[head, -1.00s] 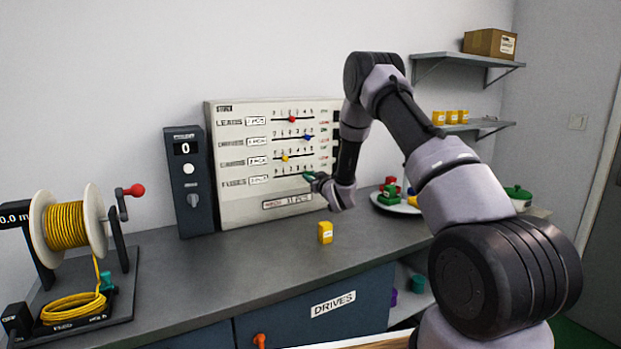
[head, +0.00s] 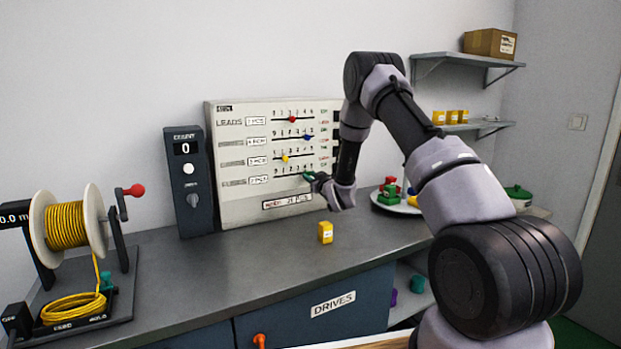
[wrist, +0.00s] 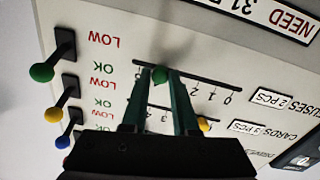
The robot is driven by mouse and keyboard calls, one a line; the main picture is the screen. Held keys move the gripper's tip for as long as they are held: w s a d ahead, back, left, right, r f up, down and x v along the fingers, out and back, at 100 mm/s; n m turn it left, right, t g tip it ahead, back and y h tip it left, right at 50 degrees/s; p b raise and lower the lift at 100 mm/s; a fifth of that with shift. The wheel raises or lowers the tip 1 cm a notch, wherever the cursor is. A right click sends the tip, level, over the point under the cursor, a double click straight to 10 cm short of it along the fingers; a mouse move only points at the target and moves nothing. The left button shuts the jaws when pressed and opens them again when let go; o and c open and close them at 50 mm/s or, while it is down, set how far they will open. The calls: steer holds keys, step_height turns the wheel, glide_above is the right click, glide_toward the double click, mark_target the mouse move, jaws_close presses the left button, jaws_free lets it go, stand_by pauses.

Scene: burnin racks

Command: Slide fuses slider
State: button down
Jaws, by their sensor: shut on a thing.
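The fuses slider has a green knob (wrist: 160,75) on the bottom row of the pale panel (head: 235,195). The knob sits toward the high-number end of its slot, at the right in the head view. My gripper (wrist: 161,76) is shut on this knob, with one finger on each side of it. In the head view my gripper (head: 312,177) reaches the panel from the right and partly covers the knob. The fuses label (wrist: 273,101) reads 2 PCS in the wrist view. A plate along the panel's lower edge reads NEED 31 (wrist: 270,12), partly cut off.
Above are red (head: 292,119), blue (head: 307,138) and yellow (head: 285,158) slider knobs. The wrist view shows levers with green (wrist: 41,72), blue (wrist: 54,115) and yellow (wrist: 62,142) balls. A yellow block (head: 325,232) stands on the counter below. A counter box (head: 187,180) reads 0.

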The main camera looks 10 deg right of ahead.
stand_by(0.3)
steer(key=a, duration=0.1)
steer(key=s+a, duration=0.1)
steer(key=shift+a, duration=0.4)
steer(key=c, duration=0.7)
jaws_free()
steer(key=v, duration=1)
steer(key=shift+s, duration=0.35)
